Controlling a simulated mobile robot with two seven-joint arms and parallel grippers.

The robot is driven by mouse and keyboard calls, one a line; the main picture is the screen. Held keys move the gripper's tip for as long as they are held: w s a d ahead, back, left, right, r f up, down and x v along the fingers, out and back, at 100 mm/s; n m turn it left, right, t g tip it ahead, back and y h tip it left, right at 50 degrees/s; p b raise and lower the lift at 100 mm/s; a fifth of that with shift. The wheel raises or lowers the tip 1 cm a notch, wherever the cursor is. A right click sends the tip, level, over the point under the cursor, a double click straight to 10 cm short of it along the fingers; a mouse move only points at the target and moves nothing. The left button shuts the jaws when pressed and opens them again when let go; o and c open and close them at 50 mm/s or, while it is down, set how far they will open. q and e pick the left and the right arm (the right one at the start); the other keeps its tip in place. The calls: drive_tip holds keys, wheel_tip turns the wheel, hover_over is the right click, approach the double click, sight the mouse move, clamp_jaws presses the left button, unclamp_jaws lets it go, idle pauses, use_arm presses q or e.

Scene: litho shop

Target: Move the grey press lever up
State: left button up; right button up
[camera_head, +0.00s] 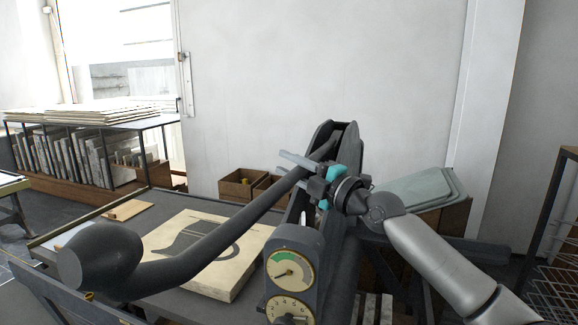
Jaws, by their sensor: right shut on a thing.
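The grey press lever (215,240) is a long dark bar. It runs from the top of the press body (334,134) down and left to a thick round knob (102,257) close to the camera. My right gripper (303,175), with teal parts, comes in from the right and is shut on the lever's upper stretch, near the press body. The exact contact is small and partly hidden. My left gripper is not in view.
Two dials (290,270) sit on the front of the press. A pale litho stone (190,240) with a dark drawing lies on the press bed. Wooden boxes (241,184) stand behind. A wire rack (555,270) is at the far right, and a storage rack (80,122) at the left.

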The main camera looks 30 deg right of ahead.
clamp_jaws()
idle(0.8)
